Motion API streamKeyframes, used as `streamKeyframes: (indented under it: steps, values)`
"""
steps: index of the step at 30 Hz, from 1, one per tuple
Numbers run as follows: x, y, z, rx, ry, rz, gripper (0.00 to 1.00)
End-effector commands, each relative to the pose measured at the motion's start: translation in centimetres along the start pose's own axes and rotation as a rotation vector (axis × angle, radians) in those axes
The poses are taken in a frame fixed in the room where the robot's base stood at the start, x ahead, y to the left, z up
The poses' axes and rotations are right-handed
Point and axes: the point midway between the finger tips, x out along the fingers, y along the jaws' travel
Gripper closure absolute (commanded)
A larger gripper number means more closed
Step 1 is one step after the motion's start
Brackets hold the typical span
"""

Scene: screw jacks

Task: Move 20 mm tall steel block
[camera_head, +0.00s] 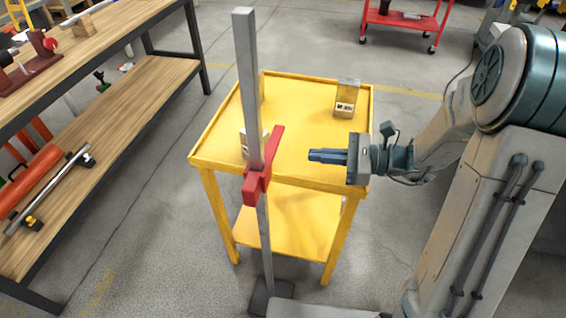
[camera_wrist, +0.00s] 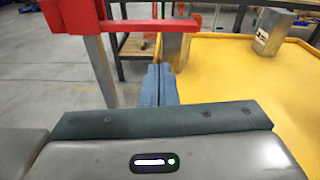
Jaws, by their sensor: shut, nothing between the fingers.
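A steel block (camera_head: 346,97) with a label stands at the back right of the yellow table; it also shows at the top right of the wrist view (camera_wrist: 272,32). A second steel block (camera_head: 244,142) stands near the table's left side, partly hidden by the grey post; the wrist view shows it (camera_wrist: 176,50) beyond the red bar. I cannot read either label, so I cannot tell which is 20 mm tall. My gripper (camera_head: 311,156) is shut and empty above the table's front right part, pointing left. Its closed fingers (camera_wrist: 160,75) touch neither block.
A grey upright post (camera_head: 246,80) with a red slider and bar (camera_head: 257,184) stands before the yellow table (camera_head: 300,150), left of my gripper. A wooden workbench (camera_head: 110,110) is at the left and a red cart (camera_head: 402,20) at the back. The table's middle is clear.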

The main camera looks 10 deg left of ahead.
Motion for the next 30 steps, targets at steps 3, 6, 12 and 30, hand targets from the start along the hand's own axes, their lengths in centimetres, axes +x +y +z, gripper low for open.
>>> streamKeyframes:
  steps: [3,6,12,30]
  values:
    - [-0.1,-1.5,-2.4,0.06,-0.063,-0.064,1.0]
    - [-0.1,-2.1,-2.8,0.082,-0.087,-0.09,1.0]
    - [1.8,-2.4,-2.6,0.086,-0.096,-0.093,1.0]
    - [9.6,-3.3,-1.8,0.086,-0.093,-0.096,1.0]
